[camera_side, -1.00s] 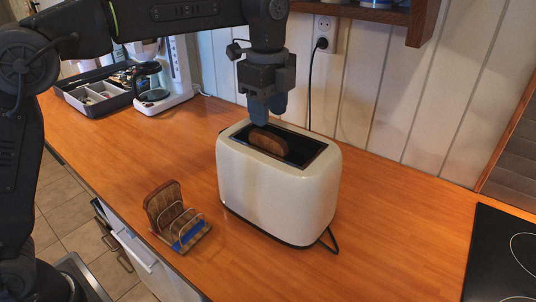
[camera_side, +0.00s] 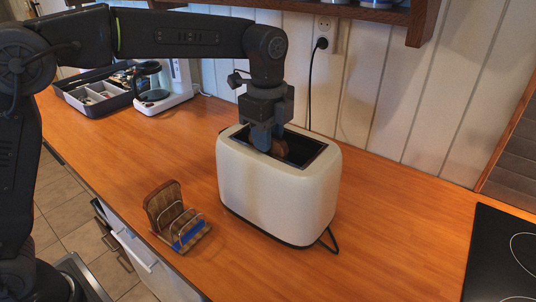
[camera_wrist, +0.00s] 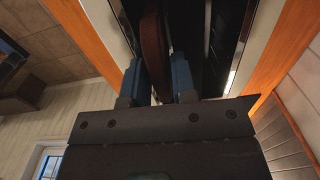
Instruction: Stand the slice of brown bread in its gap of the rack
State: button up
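The slice of brown bread (camera_side: 280,148) stands partly out of the slot of the cream toaster (camera_side: 275,190). It also shows edge-on in the wrist view (camera_wrist: 154,45). My gripper (camera_side: 266,140) points down into the toaster top, with one blue finger on each side of the slice. In the wrist view, the fingers (camera_wrist: 157,80) lie very close to both faces; I cannot tell whether they press on it. The wire rack (camera_side: 186,226) stands on the counter left of the toaster. Another brown slice (camera_side: 163,204) stands at its back left end, and a blue strip (camera_side: 188,236) marks its right part.
A grey utensil tray (camera_side: 95,95) and a white appliance (camera_side: 170,85) stand at the back left. A black hob (camera_side: 505,255) is at the right. A cord runs from the wall socket down behind the toaster. The counter between rack and toaster is clear.

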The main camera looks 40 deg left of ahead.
jog(key=c, duration=0.3)
jog(key=shift+r, duration=0.1)
